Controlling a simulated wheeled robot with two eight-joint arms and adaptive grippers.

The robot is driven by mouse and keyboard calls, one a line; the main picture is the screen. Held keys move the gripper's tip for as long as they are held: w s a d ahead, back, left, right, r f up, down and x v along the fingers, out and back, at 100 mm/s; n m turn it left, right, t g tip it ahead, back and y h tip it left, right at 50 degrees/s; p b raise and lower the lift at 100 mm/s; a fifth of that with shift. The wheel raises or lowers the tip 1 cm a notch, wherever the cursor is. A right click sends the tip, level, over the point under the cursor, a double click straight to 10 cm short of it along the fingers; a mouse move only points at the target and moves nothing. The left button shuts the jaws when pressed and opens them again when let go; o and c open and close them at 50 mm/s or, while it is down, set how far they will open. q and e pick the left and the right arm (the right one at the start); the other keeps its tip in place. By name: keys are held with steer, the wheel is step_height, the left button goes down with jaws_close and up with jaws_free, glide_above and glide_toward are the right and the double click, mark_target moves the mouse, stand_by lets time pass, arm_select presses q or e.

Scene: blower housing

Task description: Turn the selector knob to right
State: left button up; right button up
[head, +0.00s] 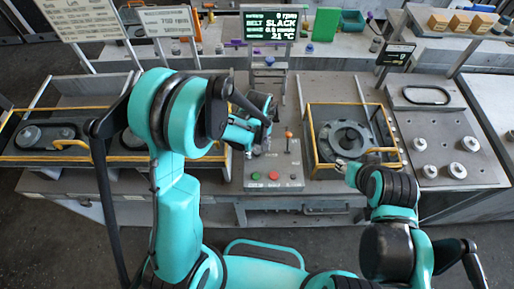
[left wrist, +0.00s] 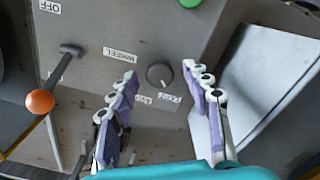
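The selector knob (left wrist: 159,74) is a small dark round knob on the grey control panel (left wrist: 115,28), seen in the left wrist view. Printed labels sit around it, one reading WHEEL (left wrist: 120,54). A small light mark shows at its lower edge. My left gripper (left wrist: 159,73) is open, with one finger to each side of the knob in the picture; I cannot tell whether they touch it. In the head view my left gripper (head: 264,138) is over the panel and the knob is hidden. My right gripper (head: 341,162) is by the yellow-framed wheel; its fingers are too small to read.
An orange-tipped lever (left wrist: 40,101) stands beside the knob; a green button (left wrist: 190,2) is at the top edge. The panel's red button (head: 273,176) shows in the head view. A yellow guard frame (head: 310,135) surrounds the wheel (head: 346,139). The display (head: 271,26) reads BELT SLACK, 0 rpm.

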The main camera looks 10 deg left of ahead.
arm_select(q)
jaws_close()
steer(key=shift+f+m+b, duration=0.1)
steer(key=shift+m+b, duration=0.65)
steer(key=shift+m, duration=0.45)
steer(key=m+b, duration=0.1)
steer(key=m, duration=0.1)
steer(key=shift+m, duration=0.3)
steer(key=m+b, duration=0.1)
steer(key=m, duration=0.2)
steer(key=shift+b, duration=0.3)
steer(key=shift+m+b, duration=0.45)
steer(key=shift+m, duration=1.35)
